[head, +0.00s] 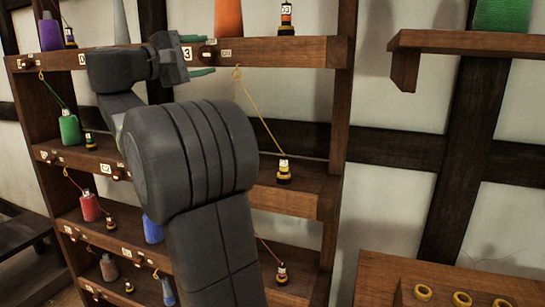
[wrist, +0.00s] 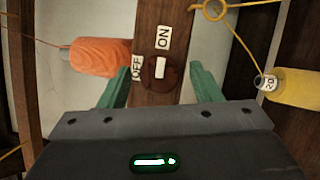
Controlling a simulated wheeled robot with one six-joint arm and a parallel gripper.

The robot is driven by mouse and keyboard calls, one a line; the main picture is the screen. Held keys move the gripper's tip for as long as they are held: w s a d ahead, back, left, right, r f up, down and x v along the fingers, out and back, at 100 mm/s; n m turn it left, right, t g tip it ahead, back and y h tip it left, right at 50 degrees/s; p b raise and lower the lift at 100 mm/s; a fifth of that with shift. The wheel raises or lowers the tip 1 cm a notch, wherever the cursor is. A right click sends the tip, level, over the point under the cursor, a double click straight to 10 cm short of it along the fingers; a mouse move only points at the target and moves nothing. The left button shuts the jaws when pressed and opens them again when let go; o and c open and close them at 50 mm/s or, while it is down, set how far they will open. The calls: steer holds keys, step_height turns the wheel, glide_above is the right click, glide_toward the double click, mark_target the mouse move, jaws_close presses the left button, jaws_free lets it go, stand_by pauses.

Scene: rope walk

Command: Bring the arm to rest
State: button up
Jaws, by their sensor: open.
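My gripper (head: 203,59) is at the upper shelf edge of the wooden rack in the head view. Its two green fingers are spread apart. In the wrist view my gripper (wrist: 160,84) is open, with nothing between the fingers held. A round brown switch (wrist: 160,73) with a white bar lies between the fingertips, on the shelf board. The bar points toward the ON label (wrist: 163,37); the OFF label (wrist: 138,67) is at its left. I cannot tell any gap between the fingers and the board. My arm hides part of the rack's middle.
The rack (head: 338,100) holds several spools, including an orange one (head: 228,18) and a green one (head: 70,129). A yellow cord runs from a ring (head: 237,72) to a small spool (head: 284,172). A wall shelf (head: 460,41) and a table (head: 380,272) stand at right.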

steer(key=n, duration=0.2)
steer(key=n+t, duration=0.1)
steer(key=n, duration=0.1)
steer(key=shift+d+f+t, duration=0.1)
steer(key=shift+d+t, duration=0.05)
steer(key=shift+t, duration=0.15)
steer(key=n+t, duration=0.1)
steer(key=n, duration=0.1)
steer(key=n+t+p, duration=0.1)
steer(key=n, duration=0.2)
steer(key=shift+y, duration=0.4)
steer(key=n+t+y+p, duration=0.1)
steer(key=n, duration=0.2)
steer(key=n+t+y+p, duration=0.1)
steer(key=n+p, duration=0.1)
steer(key=n, duration=0.1)
steer(key=shift+s+d, duration=0.1)
steer(key=shift+d, duration=0.05)
steer(key=n+t+y+p, duration=0.1)
steer(key=n+y+p, duration=0.1)
steer(key=n, duration=0.2)
steer(key=shift+n+p, duration=0.3)
steer(key=shift+p, duration=0.1)
steer(key=shift+f, duration=0.15)
steer(key=shift+s, duration=0.1)
